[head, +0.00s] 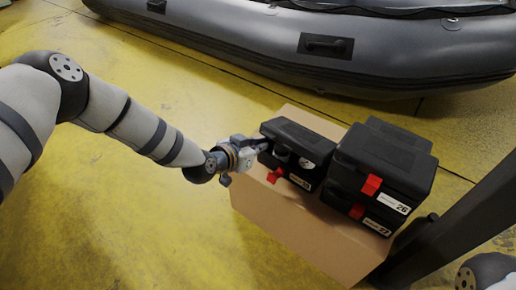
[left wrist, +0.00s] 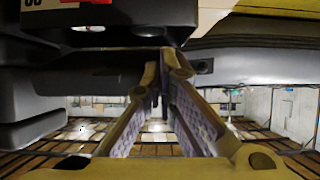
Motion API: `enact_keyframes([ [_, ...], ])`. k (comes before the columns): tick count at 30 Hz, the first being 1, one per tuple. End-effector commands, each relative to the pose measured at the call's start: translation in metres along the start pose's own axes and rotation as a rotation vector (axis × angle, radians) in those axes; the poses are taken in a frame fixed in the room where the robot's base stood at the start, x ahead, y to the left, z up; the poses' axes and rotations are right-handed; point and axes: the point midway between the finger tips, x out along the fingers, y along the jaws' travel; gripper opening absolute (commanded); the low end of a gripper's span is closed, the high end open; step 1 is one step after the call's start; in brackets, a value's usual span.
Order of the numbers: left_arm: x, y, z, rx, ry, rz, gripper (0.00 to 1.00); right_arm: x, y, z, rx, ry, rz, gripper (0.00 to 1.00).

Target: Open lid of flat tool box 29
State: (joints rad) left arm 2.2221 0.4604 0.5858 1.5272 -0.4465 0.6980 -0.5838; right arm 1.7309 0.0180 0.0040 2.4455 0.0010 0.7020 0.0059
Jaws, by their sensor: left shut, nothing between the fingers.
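A black flat tool box (head: 300,141) with a red latch and a white label sits at the left end of the cardboard box. Its number is too small to read surely, and its lid looks down. My left gripper (head: 263,144) is at the upper left side of this box, shut with nothing held. In the left wrist view its fingers (left wrist: 162,72) meet at the tips, close under a black box surface (left wrist: 130,15). A bit of red and a white label show at that view's top left. I cannot tell whether the fingertips touch the box. My right gripper is out of view.
Black tool boxes marked 26 (head: 384,165) and 27 (head: 345,201) are stacked on the right, with another behind. All stand on a cardboard box (head: 290,230). A grey inflatable boat (head: 240,38) lies behind. The yellow floor at left is clear.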

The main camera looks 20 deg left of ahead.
Motion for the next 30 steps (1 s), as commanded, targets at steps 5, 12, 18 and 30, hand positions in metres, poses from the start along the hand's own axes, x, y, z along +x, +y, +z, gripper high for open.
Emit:
enact_keyframes([
  [5, -0.002, 0.000, -0.010, 0.002, 0.001, 0.000, 0.00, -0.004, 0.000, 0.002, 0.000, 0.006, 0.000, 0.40],
  [12, -0.002, 0.000, -0.009, 0.001, 0.000, 0.000, 0.00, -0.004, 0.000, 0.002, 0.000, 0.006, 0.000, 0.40],
  [18, -0.002, -0.001, -0.019, 0.002, 0.003, -0.001, 0.00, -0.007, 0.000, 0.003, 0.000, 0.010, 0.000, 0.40],
  [30, -0.001, 0.000, -0.037, 0.000, 0.001, 0.000, 0.00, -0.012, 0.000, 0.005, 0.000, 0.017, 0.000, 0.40],
])
